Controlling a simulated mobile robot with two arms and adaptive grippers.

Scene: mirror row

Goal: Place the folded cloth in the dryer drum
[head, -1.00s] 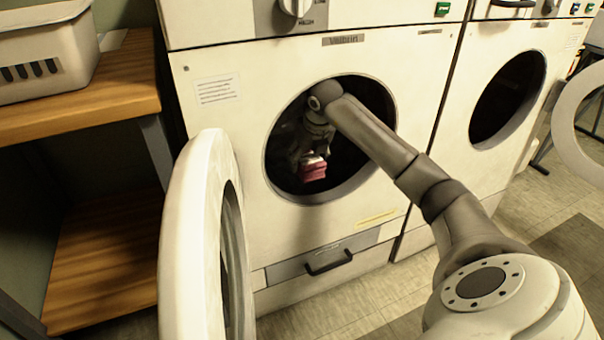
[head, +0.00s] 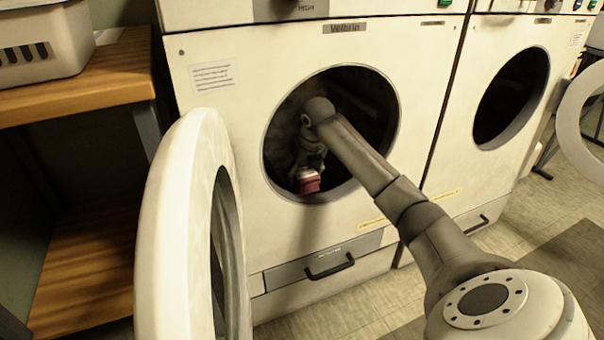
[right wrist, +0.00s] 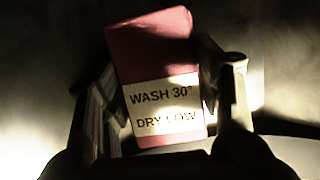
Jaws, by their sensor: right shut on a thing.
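The folded cloth (head: 308,182) is pink-red with a pale label. In the right wrist view the cloth (right wrist: 155,55) sits between the two fingers, its label reading "WASH 30° DRY LOW". My right gripper (head: 307,170) is shut on it and points down, inside the round opening of the near dryer. The dryer drum (head: 365,95) is dark, and its depth is hard to see. The cloth shows near the lower left of the opening; I cannot tell whether it touches the drum floor. My left gripper is not in view.
The near dryer's round door (head: 165,235) stands open at the left. A wooden shelf (head: 110,88) bears a white basket (head: 45,30) further left. A second dryer (head: 512,98) with an open door (head: 580,130) stands at the right. Tiled floor (head: 345,312) shows below.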

